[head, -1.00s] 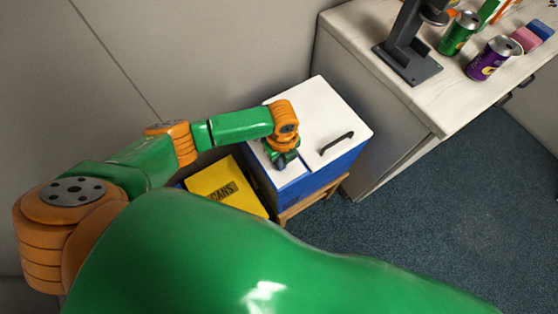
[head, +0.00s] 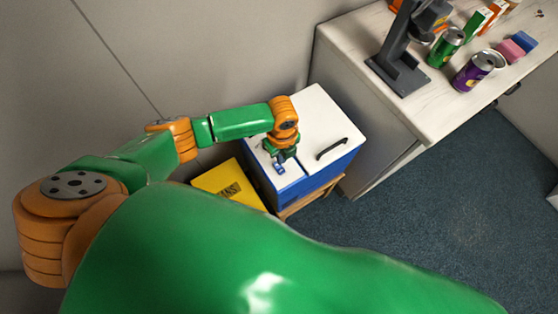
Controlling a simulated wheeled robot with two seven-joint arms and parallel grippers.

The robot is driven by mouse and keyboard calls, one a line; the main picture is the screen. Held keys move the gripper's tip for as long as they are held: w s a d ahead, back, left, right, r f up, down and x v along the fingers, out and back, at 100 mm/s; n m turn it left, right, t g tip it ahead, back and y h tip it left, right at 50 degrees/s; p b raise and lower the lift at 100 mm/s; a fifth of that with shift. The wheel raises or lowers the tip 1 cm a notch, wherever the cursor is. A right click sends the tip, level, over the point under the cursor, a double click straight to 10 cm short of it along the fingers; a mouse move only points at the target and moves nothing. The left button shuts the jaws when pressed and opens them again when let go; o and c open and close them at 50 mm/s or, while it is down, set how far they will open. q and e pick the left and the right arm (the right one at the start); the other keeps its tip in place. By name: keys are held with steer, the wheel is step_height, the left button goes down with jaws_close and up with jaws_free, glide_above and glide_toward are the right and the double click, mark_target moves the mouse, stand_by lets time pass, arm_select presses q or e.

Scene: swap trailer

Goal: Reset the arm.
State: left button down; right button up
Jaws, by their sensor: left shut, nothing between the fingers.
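My left arm (head: 240,122) reaches in from the left, green with orange joints. My left gripper (head: 281,167) is at its end, shut and empty, over the left part of the white lid (head: 325,115) of a blue cooler box (head: 305,184). I cannot tell whether it touches the lid. The lid looks closed and has a dark handle (head: 332,149) to the right of the gripper. My right gripper is not in view.
A yellow bin (head: 228,184) marked with dark letters stands left of the cooler. A counter (head: 435,118) at the right holds a dark grey stand (head: 398,72), a green can (head: 445,47), a purple can (head: 474,71) and cartons. Blue carpet (head: 430,215) lies clear in front.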

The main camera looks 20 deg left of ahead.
arm_select(q)
steer(key=shift+r, duration=0.1)
stand_by(0.3)
steer(key=s+d+r+n+t+h, duration=0.15)
steer(key=s+d+n+h, duration=0.25)
steer(key=s+d+n, duration=0.4)
steer(key=s+a+r+n+t+y, duration=0.1)
steer(key=s+a+n+y, duration=0.1)
steer(key=a+n, duration=0.55)
steer(key=s+a+r+n+t+y, duration=0.1)
steer(key=s+a+r+n+y, duration=0.1)
steer(key=a+n, duration=0.55)
step_height(320, 180, down, 16)
steer(key=s+g, duration=0.1)
steer(key=s, duration=0.2)
steer(key=s+a+f+g, duration=0.1)
steer(key=s+f, duration=0.9)
steer(key=s, duration=0.1)
steer(key=shift+s+a+f+b, duration=0.25)
steer(key=shift+a+f+b, duration=0.15)
steer(key=shift+b, duration=0.05)
